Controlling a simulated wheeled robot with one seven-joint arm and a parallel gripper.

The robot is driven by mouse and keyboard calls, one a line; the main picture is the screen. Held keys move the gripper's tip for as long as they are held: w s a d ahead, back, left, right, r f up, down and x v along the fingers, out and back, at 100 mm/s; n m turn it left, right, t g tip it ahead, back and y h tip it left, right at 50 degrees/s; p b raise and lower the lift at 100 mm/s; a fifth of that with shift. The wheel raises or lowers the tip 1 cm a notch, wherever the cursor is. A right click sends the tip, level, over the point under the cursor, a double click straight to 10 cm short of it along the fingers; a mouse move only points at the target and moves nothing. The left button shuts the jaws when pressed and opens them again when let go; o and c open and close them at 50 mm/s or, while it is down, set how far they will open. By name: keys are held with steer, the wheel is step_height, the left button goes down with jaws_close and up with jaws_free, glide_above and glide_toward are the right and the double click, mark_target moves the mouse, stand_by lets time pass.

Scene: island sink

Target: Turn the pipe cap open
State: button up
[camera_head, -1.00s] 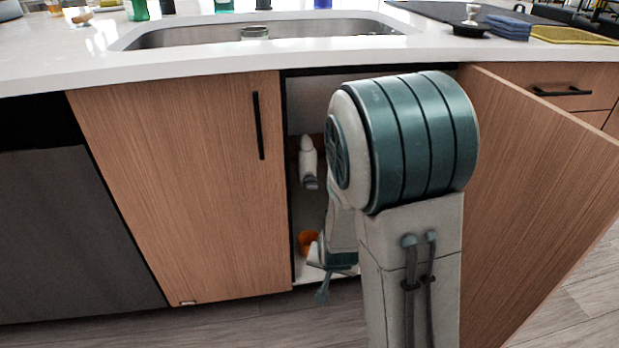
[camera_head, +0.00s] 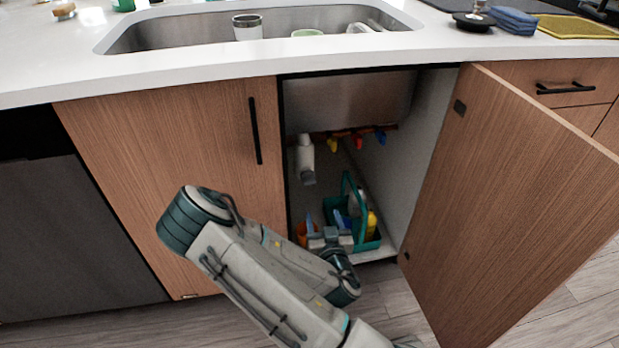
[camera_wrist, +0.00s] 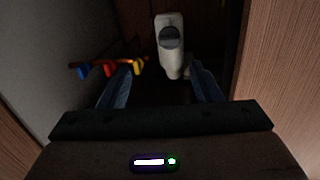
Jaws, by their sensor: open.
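Inside the open cabinet under the sink, a white drain pipe (camera_head: 305,154) hangs down with a grey pipe cap (camera_head: 308,178) at its lower end. The pipe (camera_wrist: 171,66) and its round grey cap (camera_wrist: 171,37) also show in the wrist view, ahead of my gripper. My gripper (camera_wrist: 162,72) is open and empty, one blue finger on each side of the view, with the pipe appearing between them but apart from them. In the head view my gripper (camera_head: 331,236) is low at the cabinet opening, below the cap; its fingers are hard to make out.
A teal caddy (camera_head: 369,240) with bottles stands on the cabinet floor, behind and right of my gripper. An orange item (camera_head: 301,232) is left of it. Coloured valves (camera_head: 358,142) hang right of the pipe. The open door (camera_head: 520,190) bounds the right, the closed door (camera_head: 180,180) the left.

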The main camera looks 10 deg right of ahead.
mark_target(310, 182)
steer(key=shift+n+t+y, duration=0.3)
steer(key=shift+n+y, duration=0.1)
steer(key=shift+y, duration=0.1)
steer(key=w+b, duration=0.1)
steer(key=w, duration=0.3)
steer(key=w+b, duration=0.2)
steer(key=w, duration=0.3)
steer(key=w+b, duration=0.2)
steer(key=w, duration=0.2)
steer(key=shift+w+a+r, duration=0.4)
steer(key=c, duration=1)
steer(key=shift+a, duration=0.15)
